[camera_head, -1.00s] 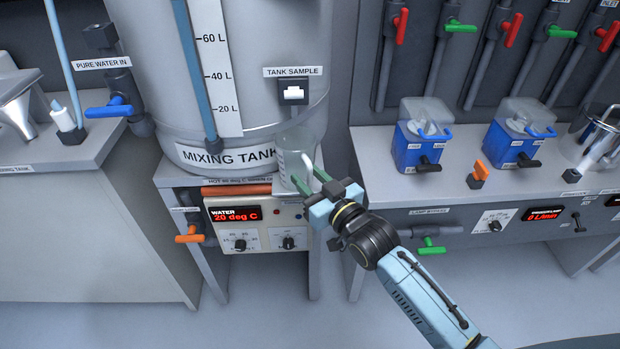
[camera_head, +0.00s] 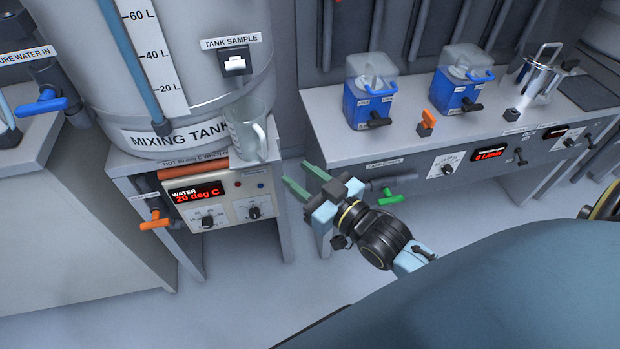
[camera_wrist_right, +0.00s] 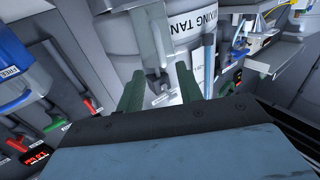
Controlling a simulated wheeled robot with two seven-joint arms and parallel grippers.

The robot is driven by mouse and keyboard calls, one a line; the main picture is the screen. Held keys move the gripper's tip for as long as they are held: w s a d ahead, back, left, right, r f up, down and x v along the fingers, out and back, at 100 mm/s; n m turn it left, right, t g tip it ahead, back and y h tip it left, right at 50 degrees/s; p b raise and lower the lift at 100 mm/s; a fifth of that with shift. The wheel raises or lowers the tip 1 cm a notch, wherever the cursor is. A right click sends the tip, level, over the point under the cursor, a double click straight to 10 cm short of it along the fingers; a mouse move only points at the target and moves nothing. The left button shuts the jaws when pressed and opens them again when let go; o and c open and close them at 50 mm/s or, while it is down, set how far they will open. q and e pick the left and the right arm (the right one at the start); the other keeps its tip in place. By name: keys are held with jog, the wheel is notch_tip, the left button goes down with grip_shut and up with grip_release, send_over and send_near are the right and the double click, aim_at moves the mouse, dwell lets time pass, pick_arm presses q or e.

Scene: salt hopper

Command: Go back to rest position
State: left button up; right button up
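My right gripper (camera_head: 302,180) has green fingers that stand apart with nothing between them. It is in front of the gap between the mixing tank's stand and the right bench. In the right wrist view its fingers (camera_wrist_right: 160,85) are also spread and empty. A clear beaker with a handle (camera_head: 247,132) stands upright on the stand under the tank sample outlet (camera_head: 235,64), up and left of the gripper and apart from it. My left gripper is in neither view.
The mixing tank (camera_head: 200,90) stands at the left, above a control box (camera_head: 215,203) reading 20 deg C. Two blue containers (camera_head: 370,105) (camera_head: 460,95) and a metal pot (camera_head: 540,75) stand on the right bench (camera_head: 320,125). The floor (camera_head: 300,275) below the gripper shows clear.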

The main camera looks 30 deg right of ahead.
jog(key=s+d+f+g+h, duration=0.1)
jog(key=s+d+f+g, duration=0.15)
jog(key=f, duration=0.75)
jog(key=s+d+f+g+h, duration=0.2)
jog(key=s+f+g, duration=0.15)
jog(key=f, duration=0.65)
jog(key=s+d+f+g+h, duration=0.15)
jog(key=s+f, duration=0.25)
jog(key=f, duration=0.6)
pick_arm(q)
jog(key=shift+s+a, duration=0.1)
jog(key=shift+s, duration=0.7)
pick_arm(e)
jog(key=s+d+f+g, duration=0.2)
jog(key=s+f+g, duration=0.2)
jog(key=s+f, duration=0.4)
jog(key=s+d+f+g+h, duration=0.1)
jog(key=s+d+f+g, duration=0.2)
jog(key=s+f, duration=0.6)
jog(key=s+g, duration=0.2)
jog(key=s, duration=0.6)
jog(key=shift+d+f, duration=0.2)
jog(key=shift+f, duration=0.1)
jog(key=shift+s+h, duration=0.15)
jog(key=shift+h, duration=0.1)
